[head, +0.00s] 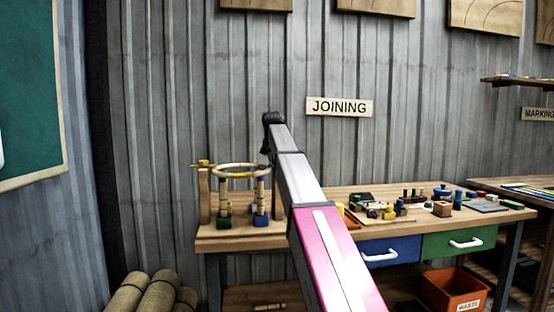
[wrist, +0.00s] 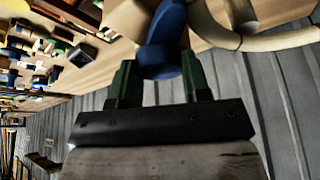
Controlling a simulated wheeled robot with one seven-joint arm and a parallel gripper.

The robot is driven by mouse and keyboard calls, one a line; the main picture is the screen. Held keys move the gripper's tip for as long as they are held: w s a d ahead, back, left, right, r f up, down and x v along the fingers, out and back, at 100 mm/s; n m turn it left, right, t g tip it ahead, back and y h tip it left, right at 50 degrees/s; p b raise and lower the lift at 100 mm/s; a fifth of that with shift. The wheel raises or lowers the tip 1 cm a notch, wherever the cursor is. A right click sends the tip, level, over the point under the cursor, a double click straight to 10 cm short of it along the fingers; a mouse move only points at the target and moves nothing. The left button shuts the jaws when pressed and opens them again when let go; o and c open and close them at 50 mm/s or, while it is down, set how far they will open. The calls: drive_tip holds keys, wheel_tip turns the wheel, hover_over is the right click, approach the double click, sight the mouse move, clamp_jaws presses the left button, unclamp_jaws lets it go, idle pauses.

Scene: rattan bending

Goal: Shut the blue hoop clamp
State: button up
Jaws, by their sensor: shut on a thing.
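The pale cane hoop (head: 237,166) rests on posts on a wooden stand at the left end of the bench. In the wrist view, part of the hoop (wrist: 275,42) curves at the upper right. The blue hoop clamp (wrist: 165,45) shows as a rounded blue part beside the hoop, between the green fingers of my gripper (wrist: 160,80). The fingers are shut on this blue part. In the head view, my gripper (head: 267,154) is at the right side of the hoop, partly hidden by my arm. How far the clamp is closed cannot be told.
The stand has a yellow knob (head: 203,163), a green block (head: 225,222) and a blue block (head: 260,219). Several small tools and blocks crowd the bench to the right, above a blue drawer (head: 392,252) and a green drawer (head: 460,244). The ribbed wall stands close behind.

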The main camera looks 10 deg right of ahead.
drive_tip(key=m+g+h, duration=0.1)
drive_tip(key=m, duration=0.3)
drive_tip(key=shift+w+a+m, duration=0.1)
drive_tip(key=shift+m, duration=0.2)
drive_tip(key=shift+m+g+h, duration=0.5)
drive_tip(key=shift+m+g, duration=0.2)
drive_tip(key=shift+m, duration=1.2)
drive_tip(key=o, duration=0.9)
drive_tip(key=shift+v, duration=5.4)
drive_tip(key=shift+a, duration=0.1)
